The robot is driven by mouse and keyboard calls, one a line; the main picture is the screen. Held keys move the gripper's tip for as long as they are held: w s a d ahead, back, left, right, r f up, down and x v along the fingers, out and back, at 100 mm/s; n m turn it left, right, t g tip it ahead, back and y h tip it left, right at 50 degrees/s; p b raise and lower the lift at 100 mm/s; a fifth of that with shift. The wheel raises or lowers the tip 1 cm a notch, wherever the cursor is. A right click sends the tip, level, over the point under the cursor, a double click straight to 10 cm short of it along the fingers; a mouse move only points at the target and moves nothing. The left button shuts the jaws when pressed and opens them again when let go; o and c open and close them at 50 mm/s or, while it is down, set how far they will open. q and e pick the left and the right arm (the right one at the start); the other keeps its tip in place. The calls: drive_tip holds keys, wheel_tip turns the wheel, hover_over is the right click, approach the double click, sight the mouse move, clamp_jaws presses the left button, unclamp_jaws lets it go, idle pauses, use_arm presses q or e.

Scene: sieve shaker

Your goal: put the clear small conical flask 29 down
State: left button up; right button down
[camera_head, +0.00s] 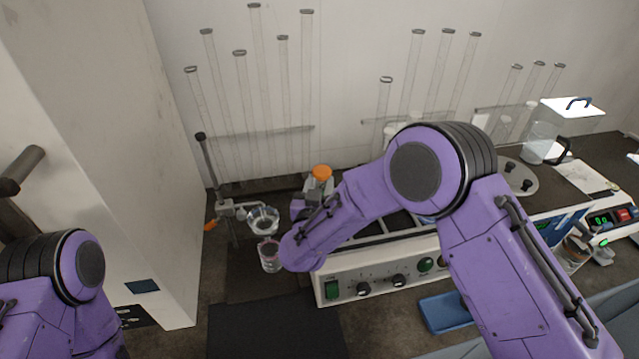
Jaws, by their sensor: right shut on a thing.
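My right gripper (308,203) is partly hidden behind my own purple wrist and forearm, over the back part of the bench. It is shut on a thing. A clear vessel with an orange top (321,172) shows right at the gripper, upright, and it seems to be the conical flask in its grip. The vessel's lower part is hidden, so I cannot tell whether it touches the surface below. My left arm is at the lower left; its gripper is out of the picture.
A stand with a clamp (232,208) holds a glass dish or funnel (263,219) left of my wrist. A small glass (269,257) stands below it. A panelled device (380,279) and blue tray (447,312) are in front. Glass tubes line the wall. A dark mat (270,330) is clear.

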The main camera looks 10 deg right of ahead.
drive_tip(key=shift+s+f, duration=0.1)
drive_tip(key=shift+f, duration=0.05)
drive_tip(key=c, duration=0.7)
unclamp_jaws()
drive_tip(key=shift+f, duration=0.1)
drive_tip(key=shift+o, duration=0.2)
drive_tip(key=shift+r, duration=0.3)
drive_tip(key=b+v, duration=0.3)
drive_tip(key=v, duration=0.9)
drive_tip(key=shift+d+f, duration=0.1)
